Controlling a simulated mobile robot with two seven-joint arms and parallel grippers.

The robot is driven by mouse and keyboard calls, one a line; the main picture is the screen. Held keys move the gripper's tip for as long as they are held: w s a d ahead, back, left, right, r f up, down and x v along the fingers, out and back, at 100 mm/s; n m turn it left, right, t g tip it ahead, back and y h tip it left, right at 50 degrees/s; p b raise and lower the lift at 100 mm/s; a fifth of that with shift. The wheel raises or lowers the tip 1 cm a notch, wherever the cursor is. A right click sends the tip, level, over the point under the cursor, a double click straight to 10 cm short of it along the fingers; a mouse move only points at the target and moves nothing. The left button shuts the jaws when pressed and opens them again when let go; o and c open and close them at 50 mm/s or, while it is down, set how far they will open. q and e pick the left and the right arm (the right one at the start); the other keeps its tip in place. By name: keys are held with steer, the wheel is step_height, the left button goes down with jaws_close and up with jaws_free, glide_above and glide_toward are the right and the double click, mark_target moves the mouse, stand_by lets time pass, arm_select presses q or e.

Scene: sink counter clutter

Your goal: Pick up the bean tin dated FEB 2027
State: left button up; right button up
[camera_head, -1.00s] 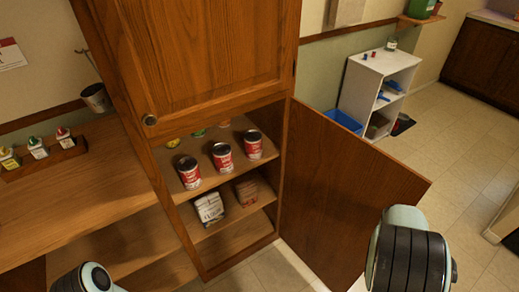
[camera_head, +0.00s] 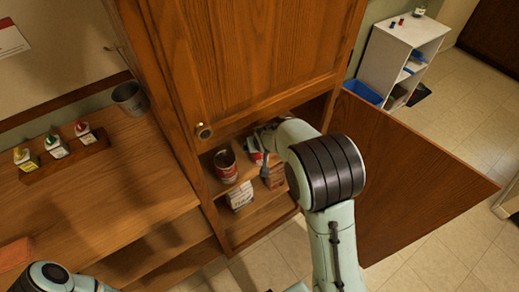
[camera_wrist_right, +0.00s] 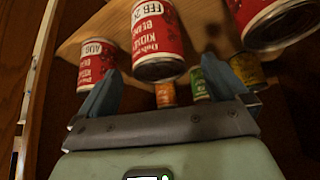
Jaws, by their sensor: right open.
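In the right wrist view, a red and white bean tin (camera_wrist_right: 157,42) has a label reading FEB 20, with the rest of the year not readable. It shows in the gap between the fingers of my open right gripper (camera_wrist_right: 158,92), beyond the tips, and I cannot tell if they touch. A tin marked AUG (camera_wrist_right: 97,62) is to its left, and another red tin (camera_wrist_right: 268,18) is at upper right, its date not visible. In the head view one tin (camera_head: 225,167) stands on the cabinet shelf; my right arm hides most of the others. My left gripper is out of view.
The cabinet's lower door (camera_head: 410,180) stands open to the right of my right arm. Behind the red tins, the right wrist view shows green (camera_wrist_right: 198,84), orange (camera_wrist_right: 165,95) and yellow (camera_wrist_right: 247,69) containers. A white box (camera_head: 239,195) sits on the shelf below.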

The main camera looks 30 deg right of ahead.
steer(key=shift+w+d+f, duration=0.2)
steer(key=shift+f, duration=0.45)
steer(key=shift+w+d+f, duration=0.15)
steer(key=shift+w+f, duration=0.05)
steer(key=shift+f, duration=0.4)
steer(key=x, duration=0.4)
steer(key=shift+w, duration=0.15)
steer(key=c, duration=1.3)
